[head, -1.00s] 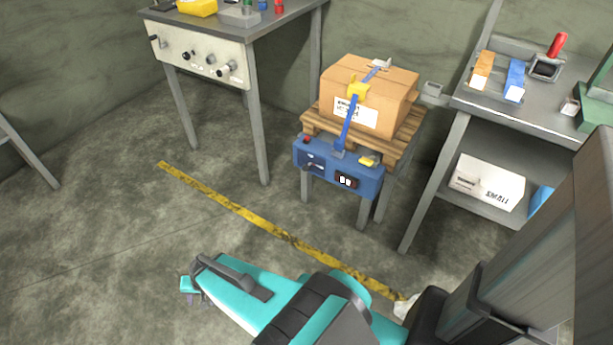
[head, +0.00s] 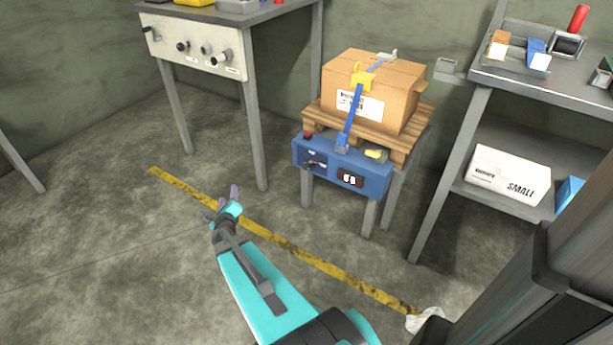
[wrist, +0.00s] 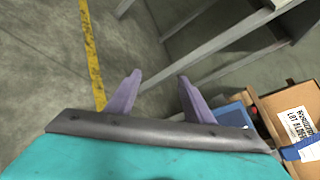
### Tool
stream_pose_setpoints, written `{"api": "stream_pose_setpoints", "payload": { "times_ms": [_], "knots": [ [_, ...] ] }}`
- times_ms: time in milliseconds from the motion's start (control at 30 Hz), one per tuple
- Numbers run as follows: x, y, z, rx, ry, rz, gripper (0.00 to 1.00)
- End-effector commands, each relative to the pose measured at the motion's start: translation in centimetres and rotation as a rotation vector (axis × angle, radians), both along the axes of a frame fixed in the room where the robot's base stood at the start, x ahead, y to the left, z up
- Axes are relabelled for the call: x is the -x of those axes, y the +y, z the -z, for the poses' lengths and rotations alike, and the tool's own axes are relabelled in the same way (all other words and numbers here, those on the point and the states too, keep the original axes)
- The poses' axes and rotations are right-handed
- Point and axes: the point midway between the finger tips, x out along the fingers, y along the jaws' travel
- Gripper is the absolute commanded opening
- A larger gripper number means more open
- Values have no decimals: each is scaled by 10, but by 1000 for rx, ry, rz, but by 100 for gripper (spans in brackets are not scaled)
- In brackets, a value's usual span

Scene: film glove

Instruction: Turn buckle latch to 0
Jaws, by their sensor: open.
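A cardboard box (head: 390,92) sits on a wooden pallet (head: 378,132), held by a blue strap (head: 352,115) with a yellow buckle (head: 362,79). A blue control panel (head: 330,170) is below, with a small lever (head: 315,164), a red button, a yellow part and a dark display. I cannot tell which part is the buckle latch or its setting. My gripper (head: 222,203) is open and empty, left of the panel and apart from it. In the wrist view my gripper (wrist: 160,80) shows two purple fingers apart; the box (wrist: 292,105) is at right.
A grey table (head: 245,15) with a knob panel (head: 195,48) stands at the back left. A shelf unit (head: 560,85) with a white box (head: 508,175) stands at right.

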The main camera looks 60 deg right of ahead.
Motion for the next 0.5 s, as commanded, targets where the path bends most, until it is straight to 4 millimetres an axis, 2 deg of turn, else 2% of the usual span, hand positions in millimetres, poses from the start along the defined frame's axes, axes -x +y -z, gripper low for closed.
{"api": "stream_pose_setpoints", "payload": {
  "times_ms": [33, 100, 233, 400, 500],
  "knots": [
    [10, -23, 6, -15, -73, 82, 48],
    [27, -51, 2, -35, -186, 200, 48],
    [68, -98, -3, -59, -395, 411, 48],
    [121, -139, -6, -61, -634, 637, 48],
    [144, -152, -7, -55, -731, 722, 48]
  ]
}}
